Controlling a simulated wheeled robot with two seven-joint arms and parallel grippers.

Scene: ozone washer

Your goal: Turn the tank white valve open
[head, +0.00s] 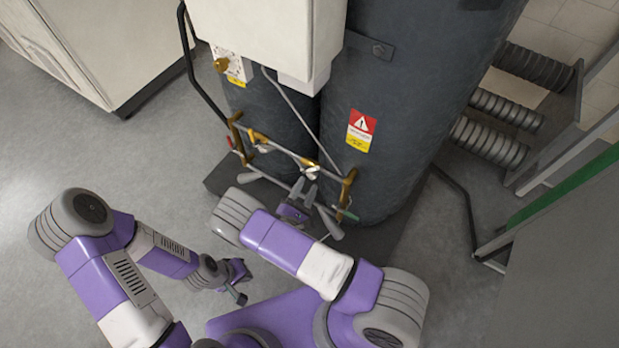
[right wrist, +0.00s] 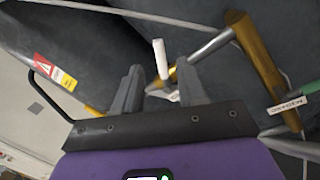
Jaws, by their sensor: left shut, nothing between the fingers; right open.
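The white valve (head: 312,173) is a small white lever on the brass and grey pipework at the front of the dark tanks. In the right wrist view its white handle (right wrist: 160,58) stands nearly upright, seen between and beyond the fingertips. My right gripper (head: 304,191) is open just in front of the valve. Its two grey fingers (right wrist: 160,82) show in the right wrist view with nothing gripped between them; whether either touches the handle I cannot tell. My left gripper (head: 241,293) is shut and empty, low over the floor at left, away from the pipes.
Two dark grey tanks (head: 405,100) stand behind the pipework. A brass pipe (right wrist: 255,60) is close right of the right gripper. A white box (head: 270,30) hangs above. Corrugated hoses (head: 490,140) and a frame are at right. Floor at left is clear.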

